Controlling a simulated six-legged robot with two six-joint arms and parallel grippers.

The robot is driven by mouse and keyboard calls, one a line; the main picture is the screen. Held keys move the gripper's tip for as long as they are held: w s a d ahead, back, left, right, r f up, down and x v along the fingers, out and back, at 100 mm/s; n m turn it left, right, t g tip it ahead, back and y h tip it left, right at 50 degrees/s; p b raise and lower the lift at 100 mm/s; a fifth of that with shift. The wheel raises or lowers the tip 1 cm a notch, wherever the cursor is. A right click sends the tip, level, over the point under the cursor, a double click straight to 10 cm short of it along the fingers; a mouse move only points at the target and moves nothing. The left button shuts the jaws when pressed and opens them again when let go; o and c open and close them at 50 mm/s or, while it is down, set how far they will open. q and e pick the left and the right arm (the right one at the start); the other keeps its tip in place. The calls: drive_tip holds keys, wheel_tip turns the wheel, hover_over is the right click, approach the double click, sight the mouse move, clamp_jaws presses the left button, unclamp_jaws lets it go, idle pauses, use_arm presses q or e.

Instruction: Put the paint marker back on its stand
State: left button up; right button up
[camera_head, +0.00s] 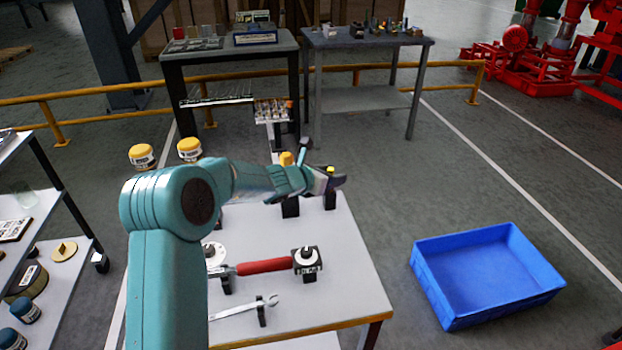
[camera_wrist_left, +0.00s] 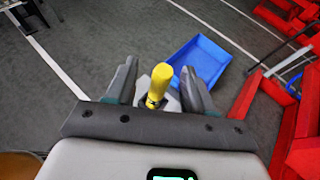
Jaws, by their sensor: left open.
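The paint marker (camera_wrist_left: 160,82) is yellow with a dark band low on its body, and it stands between the fingers in the left wrist view. Only its yellow top (camera_head: 330,169) shows in the head view. My left gripper (camera_head: 326,166) is open around the marker, one finger on each side. It also shows in the left wrist view (camera_wrist_left: 158,72). A small black stand (camera_head: 330,202) on the table's far right part is directly below the marker's top. The gripper hides the marker's lower end, so I cannot tell whether it is seated. My right gripper is not in view.
The grey table (camera_head: 345,270) holds a red-handled tool (camera_head: 264,266), a wrench (camera_head: 238,309) and a black block-like holder (camera_head: 307,262). A yellow object (camera_head: 287,158) shows behind my arm. A blue crate (camera_head: 485,275) sits on the floor at right, with clear floor around it.

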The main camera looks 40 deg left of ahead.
use_arm(q)
drive_tip(key=d+v, duration=0.1)
drive_tip(key=v, duration=1.3)
drive_tip(key=shift+s+a+r, duration=0.2)
drive_tip(key=shift+s+a, duration=0.05)
drive_tip(key=shift+a, duration=0.2)
